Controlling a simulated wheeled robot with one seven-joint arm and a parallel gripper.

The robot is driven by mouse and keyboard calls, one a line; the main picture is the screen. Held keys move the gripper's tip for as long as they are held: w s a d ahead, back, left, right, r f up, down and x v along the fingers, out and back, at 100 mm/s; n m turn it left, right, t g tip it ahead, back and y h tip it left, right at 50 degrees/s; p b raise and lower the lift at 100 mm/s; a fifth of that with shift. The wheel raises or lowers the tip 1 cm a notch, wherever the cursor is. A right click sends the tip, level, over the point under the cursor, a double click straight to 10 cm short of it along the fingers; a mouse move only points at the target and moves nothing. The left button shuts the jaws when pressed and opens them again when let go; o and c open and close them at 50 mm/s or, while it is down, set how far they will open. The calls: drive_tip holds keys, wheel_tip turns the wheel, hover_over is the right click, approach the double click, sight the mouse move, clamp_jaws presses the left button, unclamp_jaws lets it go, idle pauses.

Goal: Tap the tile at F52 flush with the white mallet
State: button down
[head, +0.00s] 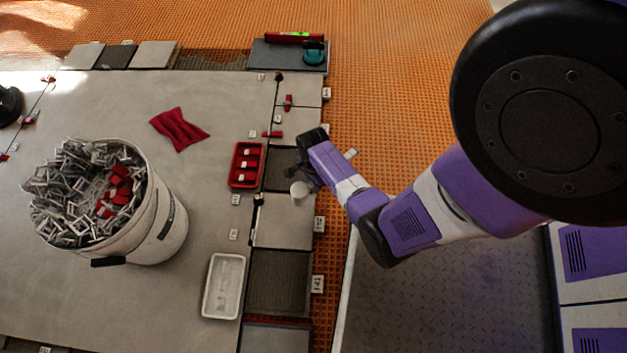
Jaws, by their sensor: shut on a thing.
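My gripper (309,181) is at the right-hand tile column, shut on the white mallet, whose pale round head (299,190) shows just left of the fingers. The mallet's handle is mostly hidden by my gripper and wrist. The mallet head is over the lower right part of a dark grey tile (280,178); I cannot tell whether it touches. A light tile (284,228) lies just below. The small white tags along the column are too small to read surely, so I cannot tell which tile is F52, nor any tile's height.
A red tray (236,166) with white pieces lies left of the dark tile. A white tray (210,298) lies lower down. A white bucket (170,228) of levelling clips stands left, near a red cloth (184,134). Orange matting (400,60) borders the tiles; a green-vial level (294,38) lies behind.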

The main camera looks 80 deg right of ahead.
drive_tip(key=shift+f, duration=0.2)
wheel_tip(320, 180, down, 5)
drive_tip(key=b, duration=0.4)
wheel_tip(320, 180, up, 5)
drive_tip(key=p, duration=0.5)
drive_tip(key=shift+r+p, duration=0.2)
drive_tip(key=shift+p, duration=0.1)
drive_tip(key=shift+f, duration=0.1)
